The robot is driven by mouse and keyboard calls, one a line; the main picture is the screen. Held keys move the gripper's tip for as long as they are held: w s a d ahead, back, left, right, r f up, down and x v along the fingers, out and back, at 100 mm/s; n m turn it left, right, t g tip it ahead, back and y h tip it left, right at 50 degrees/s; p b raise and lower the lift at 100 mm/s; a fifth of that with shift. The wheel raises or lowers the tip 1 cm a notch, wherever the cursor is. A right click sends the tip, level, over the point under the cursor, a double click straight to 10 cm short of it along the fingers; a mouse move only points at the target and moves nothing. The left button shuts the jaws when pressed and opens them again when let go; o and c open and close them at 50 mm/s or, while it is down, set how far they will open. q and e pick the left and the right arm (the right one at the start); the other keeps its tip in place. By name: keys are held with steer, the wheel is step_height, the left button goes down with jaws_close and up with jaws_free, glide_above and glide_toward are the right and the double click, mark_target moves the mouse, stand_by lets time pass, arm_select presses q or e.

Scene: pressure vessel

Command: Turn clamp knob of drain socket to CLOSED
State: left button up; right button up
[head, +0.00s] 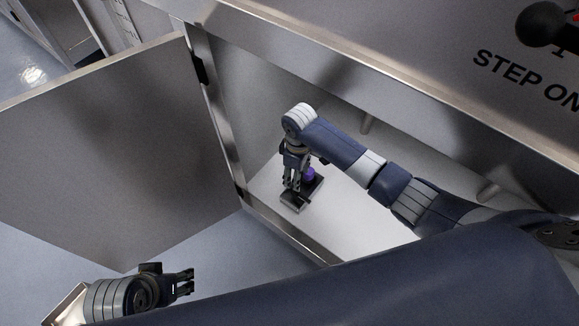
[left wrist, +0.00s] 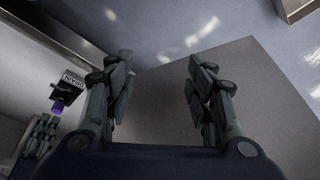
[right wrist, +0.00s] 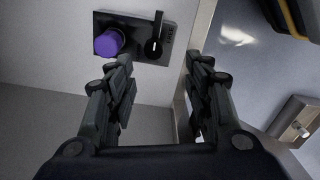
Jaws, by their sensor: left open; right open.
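The drain socket is a dark plate (head: 297,206) with a purple part (head: 310,173) on the white cabinet floor. In the right wrist view the plate (right wrist: 135,20) carries the purple part (right wrist: 108,43) and, right of it, a black clamp knob (right wrist: 153,47) with a lever; small lettering beside it is unreadable. My right gripper (right wrist: 165,65) is open, pointing down over the plate, the knob ahead between its fingertips; contact cannot be told. In the head view the right gripper (head: 293,188) partly hides the socket. My left gripper (head: 190,282) is open and empty, outside the cabinet.
An open metal door (head: 110,150) stands left of the cabinet opening. The cabinet's front sill (head: 290,237) edges its floor. Above is a steel panel (head: 400,50) marked "STEP ON". The left wrist view shows the plate's "DRAIN" label (left wrist: 73,79). Floor outside is clear.

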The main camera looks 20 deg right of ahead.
steer(key=b, duration=0.3)
glide_toward(301, 194)
steer(key=shift+w+a+f, duration=0.5)
steer(key=shift+a+f, duration=0.1)
steer(key=shift+a, duration=0.25)
step_height(301, 194, down, 4)
steer(key=shift+f+b, duration=0.1)
steer(key=shift+b, duration=0.65)
arm_select(q)
steer(key=w+d+r+t, duration=0.2)
steer(key=w+t, duration=0.1)
steer(key=w, duration=0.3)
steer(key=w+d+r+t+h, duration=0.1)
steer(key=w+r+t, duration=0.1)
steer(key=w, duration=0.3)
steer(key=shift+w+d+t+h, duration=0.3)
steer(key=shift+w+d+t, duration=0.05)
steer(key=shift+t, duration=0.35)
arm_select(e)
steer(key=shift+f, duration=0.2)
arm_select(q)
steer(key=shift+r, duration=0.1)
arm_select(e)
steer(key=shift+c, duration=0.4)
steer(key=c, duration=1)
